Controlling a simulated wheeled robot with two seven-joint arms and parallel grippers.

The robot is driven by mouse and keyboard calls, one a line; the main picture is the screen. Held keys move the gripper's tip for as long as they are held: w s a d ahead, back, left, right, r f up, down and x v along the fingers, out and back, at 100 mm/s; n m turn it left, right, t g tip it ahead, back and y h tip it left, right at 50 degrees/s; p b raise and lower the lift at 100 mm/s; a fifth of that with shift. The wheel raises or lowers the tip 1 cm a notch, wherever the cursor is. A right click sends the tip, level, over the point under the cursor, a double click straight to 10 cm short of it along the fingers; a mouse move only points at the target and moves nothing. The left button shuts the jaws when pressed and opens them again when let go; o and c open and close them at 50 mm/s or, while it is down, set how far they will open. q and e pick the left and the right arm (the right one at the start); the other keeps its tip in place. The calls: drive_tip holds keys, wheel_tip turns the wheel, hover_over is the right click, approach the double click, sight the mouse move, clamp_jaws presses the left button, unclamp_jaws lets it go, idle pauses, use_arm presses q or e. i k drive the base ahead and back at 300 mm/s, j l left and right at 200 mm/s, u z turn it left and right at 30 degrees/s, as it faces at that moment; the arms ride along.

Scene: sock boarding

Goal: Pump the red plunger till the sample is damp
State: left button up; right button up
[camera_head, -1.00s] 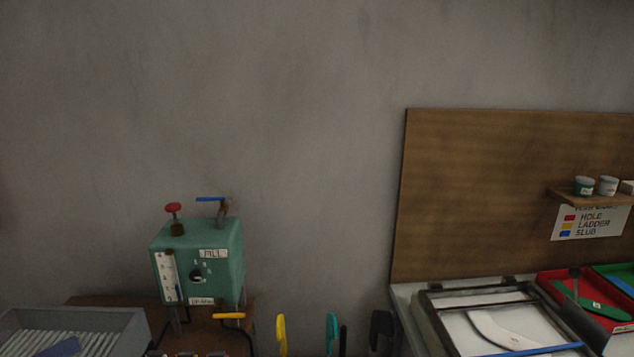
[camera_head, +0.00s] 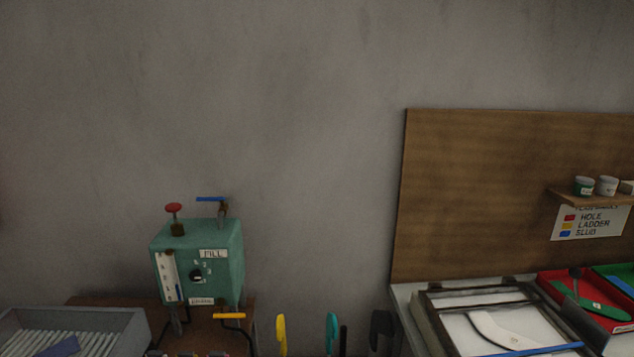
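The red plunger (camera_head: 173,208) stands up from the top of a green box-shaped machine (camera_head: 220,255) at the left. The plunger's red cap is raised above the box on a short stem. A blue-handled lever (camera_head: 211,199) sits beside it on the same top. The machine's front carries a white gauge strip, a dark round knob and a label reading FILL. A sample cannot be made out for certain, nor can its dampness. Neither of my grippers shows in the head view.
A grey ribbed tray (camera_head: 128,322) holding a blue piece stands at the lower left. Yellow (camera_head: 281,335) and teal (camera_head: 332,333) upright shapes stand at the bottom middle. A framed white panel (camera_head: 455,325) and red bin (camera_head: 548,283) lie right, before a wooden board (camera_head: 480,190).

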sight(173, 207)
drive_tip(key=u, duration=1.15)
drive_tip(key=i+j+u, duration=0.4)
drive_tip(key=j+u, duration=0.25)
